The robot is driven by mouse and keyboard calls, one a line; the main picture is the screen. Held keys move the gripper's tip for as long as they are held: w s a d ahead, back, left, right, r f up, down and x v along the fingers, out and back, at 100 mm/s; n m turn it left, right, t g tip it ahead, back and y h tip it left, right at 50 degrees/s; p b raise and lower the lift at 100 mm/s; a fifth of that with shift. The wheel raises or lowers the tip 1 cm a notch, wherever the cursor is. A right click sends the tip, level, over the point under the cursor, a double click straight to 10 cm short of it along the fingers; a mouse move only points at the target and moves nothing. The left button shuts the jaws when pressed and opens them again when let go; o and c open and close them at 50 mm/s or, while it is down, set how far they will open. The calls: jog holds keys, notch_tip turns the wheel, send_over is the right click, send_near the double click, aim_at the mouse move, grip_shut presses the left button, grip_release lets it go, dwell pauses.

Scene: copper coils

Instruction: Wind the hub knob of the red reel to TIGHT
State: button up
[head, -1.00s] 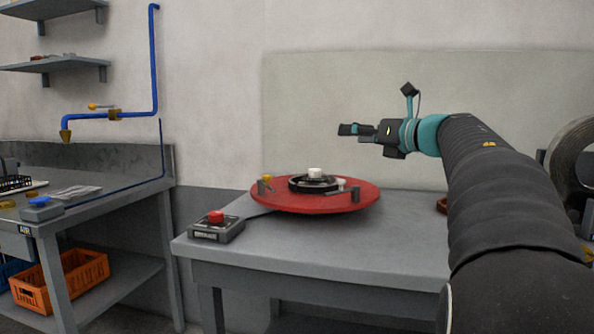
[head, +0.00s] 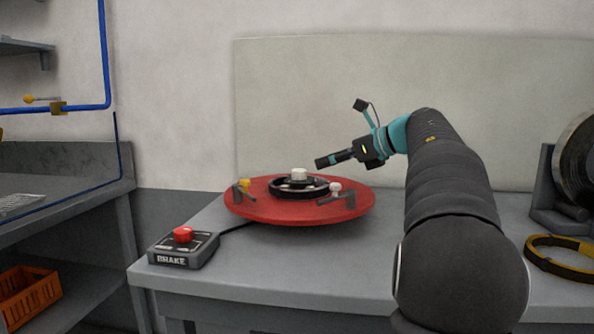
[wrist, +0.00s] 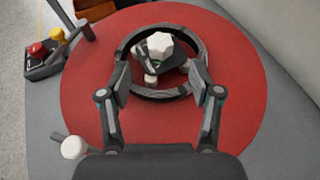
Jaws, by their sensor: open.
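The red reel (head: 260,209) lies flat on the grey table, with a black ring (head: 318,190) around its middle. The white hub knob (head: 298,174) stands at the centre; in the wrist view the knob (wrist: 159,45) is faceted, beyond my fingertips, on a dark plate inside the ring. A small white piece sits beside it on the near side. My gripper (head: 320,163) is open and empty, tilted down above the reel and right of the knob in the head view. In the wrist view my gripper's fingers (wrist: 160,88) are spread apart over the ring. Any marking for TIGHT is not legible.
Lever posts with a yellow knob (head: 245,184) and a white knob (head: 335,187) stand on the reel's rim. A brake box (head: 183,250) with a red button sits front left. The table's front is clear.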

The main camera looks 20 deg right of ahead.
aim_at(300, 170)
jog(key=x, duration=0.9)
jog(key=shift+w+a+f, duration=0.1)
jog(key=shift+w, duration=0.2)
jog(key=c, duration=1.2)
